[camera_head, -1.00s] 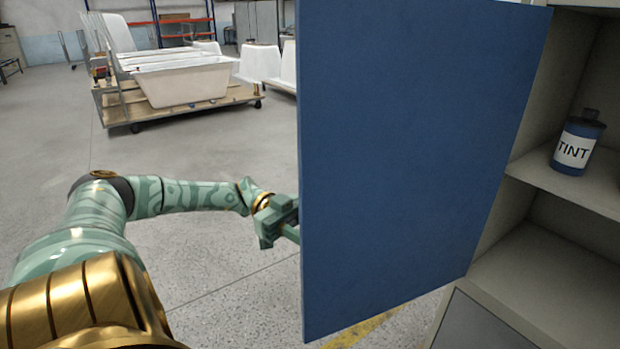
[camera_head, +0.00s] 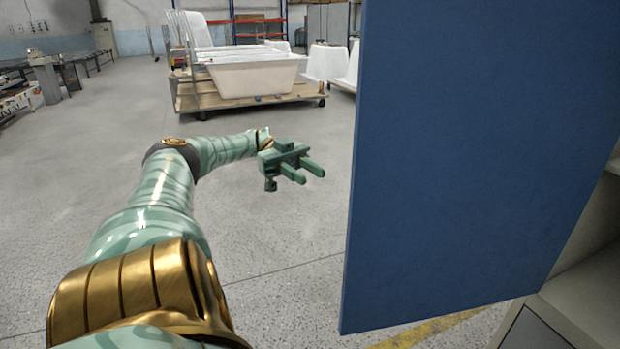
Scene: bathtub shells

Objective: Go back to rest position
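My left gripper (camera_head: 308,174) is held out over the bare floor, to the left of the open blue cabinet door (camera_head: 480,160). Its two fingers are apart with nothing between them. The gripper stands clear of the door's near edge. The blue door fills much of the right side and hides most of the cabinet (camera_head: 585,290) behind it. My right gripper does not show.
A wooden cart (camera_head: 225,98) carrying white bathtub shells (camera_head: 255,75) stands at the back. More white shells (camera_head: 325,62) stand behind the door's left edge. A conveyor (camera_head: 70,62) is at the far left. The grey floor around my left arm is free.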

